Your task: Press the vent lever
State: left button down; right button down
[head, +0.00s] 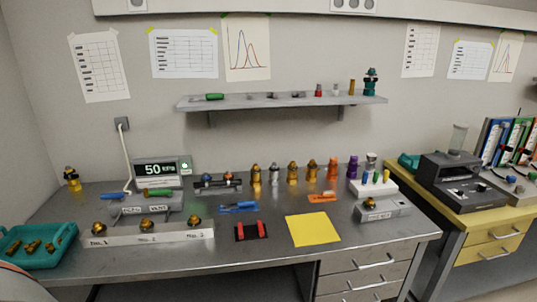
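A grey box (146,206) stands at the left of the bench, with small front lettering whose right-hand word seems to read VENT. A blue lever-like handle (115,195) sticks out at its upper left. A green-brown piece (157,192) lies along its top, above that word. I cannot tell for sure which of these is the vent lever. A display (157,172) behind the box reads 50 with a pressure unit and has a green light at its right. Neither of my grippers is in view.
A white block with brass fittings (148,235) stands in front of the box. A teal tray (38,250) of brass parts is at the far left. A yellow sheet (313,229), a red-and-black item (252,231) and several coloured bottles stand or lie further right. A shelf (281,101) hangs above.

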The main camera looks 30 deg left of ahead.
aim_at(169, 192)
jog(key=j+u, duration=0.1)
jog(key=u, duration=0.4)
jog(key=i+u, duration=0.15)
jog(key=u, duration=0.35)
jog(key=i+j+u, duration=0.1)
jog(key=u, duration=0.35)
jog(key=i+u, duration=0.1)
jog(key=u, duration=0.4)
